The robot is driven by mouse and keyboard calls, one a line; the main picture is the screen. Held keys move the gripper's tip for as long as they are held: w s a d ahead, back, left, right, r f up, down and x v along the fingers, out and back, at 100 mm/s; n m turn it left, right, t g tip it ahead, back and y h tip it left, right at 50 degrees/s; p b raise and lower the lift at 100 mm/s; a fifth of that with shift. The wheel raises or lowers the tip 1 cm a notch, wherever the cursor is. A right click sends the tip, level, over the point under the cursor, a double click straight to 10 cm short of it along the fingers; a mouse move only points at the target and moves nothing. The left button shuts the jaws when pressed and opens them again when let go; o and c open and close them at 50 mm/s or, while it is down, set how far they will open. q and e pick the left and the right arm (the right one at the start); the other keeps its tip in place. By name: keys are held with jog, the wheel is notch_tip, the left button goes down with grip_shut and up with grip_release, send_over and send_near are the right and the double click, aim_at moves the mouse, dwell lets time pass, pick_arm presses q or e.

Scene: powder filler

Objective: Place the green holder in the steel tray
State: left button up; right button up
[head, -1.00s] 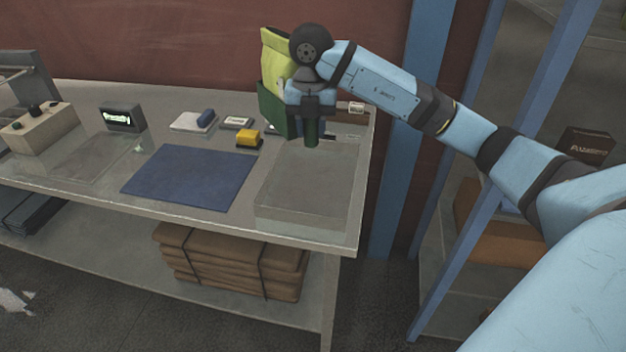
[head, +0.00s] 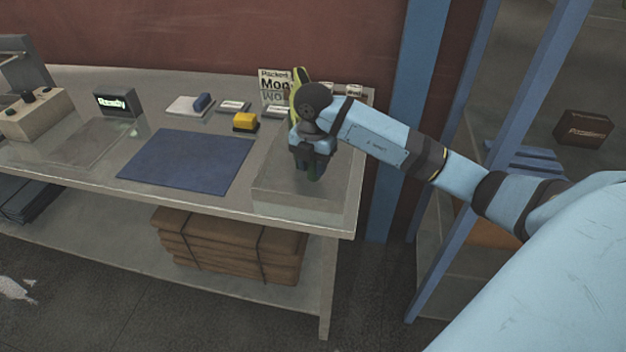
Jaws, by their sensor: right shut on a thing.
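The steel tray (head: 283,207) is the shallow grey box at the right end of the table. My right gripper (head: 311,174) is over the tray and is shut on the green holder (head: 314,173). Only a small dark green part of the holder shows at the fingertips. A yellow-green edge (head: 298,82) shows above, behind my wrist; the rest is hidden by my gripper and wrist. I cannot tell whether the holder touches the tray floor. My left gripper is not in view.
A blue mat (head: 188,160) lies left of the tray. A printed sign (head: 273,84) stands behind.

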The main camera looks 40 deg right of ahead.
aim_at(313, 181)
notch_tip(313, 181, down, 5)
jog(key=shift+f, duration=0.2)
dwell(0.3)
jog(key=shift+f, duration=0.15)
jog(key=o, duration=1)
jog(key=shift+c, duration=0.2)
